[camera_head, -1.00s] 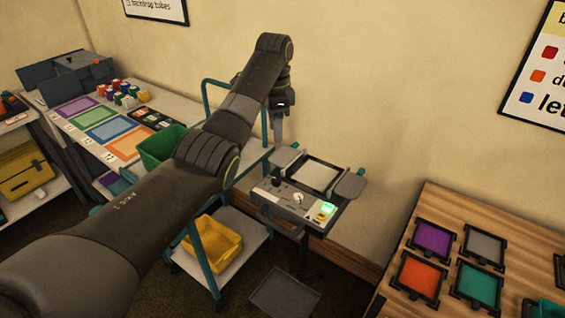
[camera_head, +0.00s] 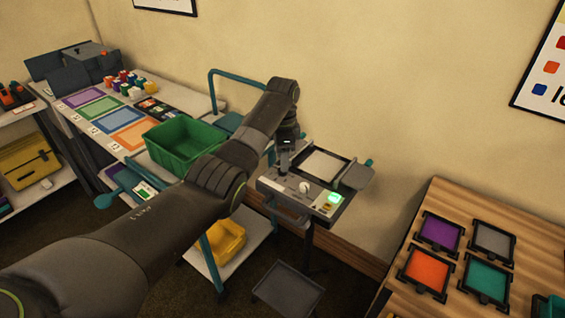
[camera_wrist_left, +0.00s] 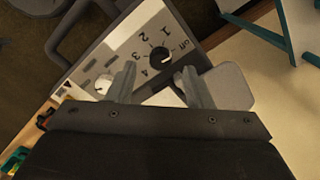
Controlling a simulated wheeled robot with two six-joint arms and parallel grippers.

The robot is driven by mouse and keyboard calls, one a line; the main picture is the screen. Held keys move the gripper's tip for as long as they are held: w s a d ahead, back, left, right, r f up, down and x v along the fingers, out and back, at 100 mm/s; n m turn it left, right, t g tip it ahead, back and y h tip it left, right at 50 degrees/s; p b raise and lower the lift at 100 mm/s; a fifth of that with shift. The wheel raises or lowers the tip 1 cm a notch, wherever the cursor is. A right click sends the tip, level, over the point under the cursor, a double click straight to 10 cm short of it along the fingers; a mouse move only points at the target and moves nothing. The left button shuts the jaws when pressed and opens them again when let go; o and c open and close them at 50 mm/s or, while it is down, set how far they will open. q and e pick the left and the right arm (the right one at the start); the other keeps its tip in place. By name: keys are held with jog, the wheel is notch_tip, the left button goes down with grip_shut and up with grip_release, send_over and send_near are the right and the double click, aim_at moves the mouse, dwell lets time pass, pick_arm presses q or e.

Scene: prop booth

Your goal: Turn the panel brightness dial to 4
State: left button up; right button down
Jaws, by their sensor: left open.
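The light panel's control box (camera_head: 316,205) stands by the wall in the head view, with a pale square panel (camera_head: 325,166) on top. In the wrist view the black dial (camera_wrist_left: 160,58) has the marks off, 1, 2, 3 and 4 around it. A pale line on the dial seems to face the 1, but it is small. A white knob (camera_wrist_left: 103,84) sits beside it. My left gripper (camera_head: 283,172) is over the left part of the box. Its fingers (camera_wrist_left: 156,80) are open, apart and empty, with the dial seen between and beyond their tips.
A green lit display (camera_head: 334,197) is at the box's right. A side flap (camera_head: 357,176) sticks out on the right. A green bin (camera_head: 178,143) stands on the trolley to the left, and a yellow bin (camera_head: 229,240) below. A wooden table (camera_head: 395,285) with coloured frames is at right.

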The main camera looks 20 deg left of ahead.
pick_arm(q)
jog(key=shift+f, duration=1.7)
jog(key=c, duration=1)
